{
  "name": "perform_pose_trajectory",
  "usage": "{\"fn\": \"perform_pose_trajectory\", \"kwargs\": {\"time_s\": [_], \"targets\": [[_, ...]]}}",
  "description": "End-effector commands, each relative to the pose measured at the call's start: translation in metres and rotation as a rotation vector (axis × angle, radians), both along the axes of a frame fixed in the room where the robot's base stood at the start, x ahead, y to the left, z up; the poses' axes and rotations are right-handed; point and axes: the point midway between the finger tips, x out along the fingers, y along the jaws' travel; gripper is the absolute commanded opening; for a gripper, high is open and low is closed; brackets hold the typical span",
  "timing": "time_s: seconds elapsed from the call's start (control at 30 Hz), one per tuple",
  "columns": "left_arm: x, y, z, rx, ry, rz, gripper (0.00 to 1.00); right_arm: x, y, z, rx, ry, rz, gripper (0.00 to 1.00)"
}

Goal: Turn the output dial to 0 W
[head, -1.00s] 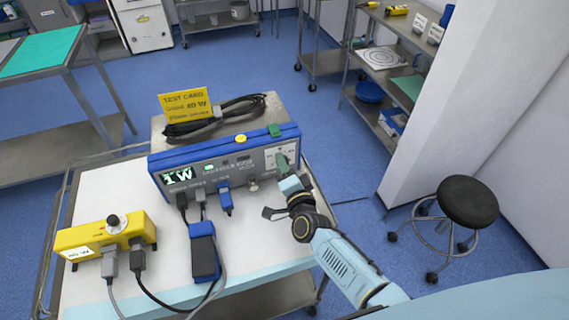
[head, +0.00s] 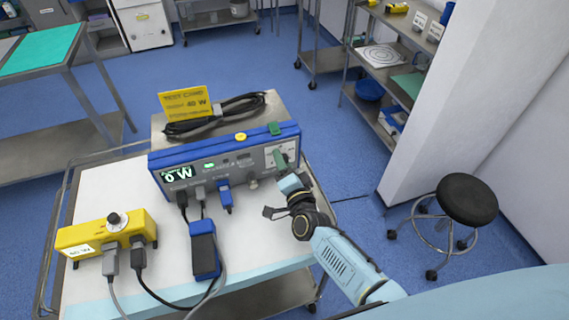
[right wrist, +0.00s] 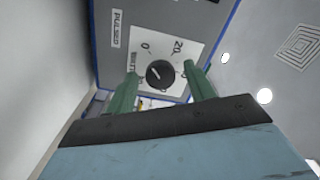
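The blue-and-grey generator (head: 222,170) stands on the cart, and its green display (head: 179,174) reads 0 W. The output dial (right wrist: 160,74) is a black round knob on a white scale plate marked 0 and 20. My right gripper (right wrist: 161,70) has its two green fingers on either side of the dial, with a visible gap between each finger and the knob. In the head view my right gripper (head: 281,160) is at the right end of the front panel and hides the dial. My left gripper is not in view.
A yellow test card (head: 186,102) and a black cable (head: 215,115) are on top. A black stool (head: 467,201) stands right.

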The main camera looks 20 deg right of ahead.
Motion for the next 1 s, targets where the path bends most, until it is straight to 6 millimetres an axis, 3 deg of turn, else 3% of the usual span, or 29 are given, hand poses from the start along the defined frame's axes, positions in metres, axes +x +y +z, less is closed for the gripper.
{"fn": "perform_pose_trajectory", "kwargs": {"time_s": [0.2, 0.33, 0.8, 1.0], "targets": [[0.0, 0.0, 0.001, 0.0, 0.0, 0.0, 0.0, -0.002, 0.0, 0.0, 0.001, 0.0, 0.0, 0.54], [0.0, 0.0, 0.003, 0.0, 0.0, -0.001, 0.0, -0.014, -0.001, 0.0, 0.001, 0.001, 0.0, 0.54], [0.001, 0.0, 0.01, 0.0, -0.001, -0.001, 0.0, -0.11, -0.004, 0.0, 0.001, 0.002, 0.0, 0.54], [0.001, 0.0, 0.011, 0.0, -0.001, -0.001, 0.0, -0.131, -0.004, 0.0, 0.0, 0.001, 0.0, 0.54]]}}
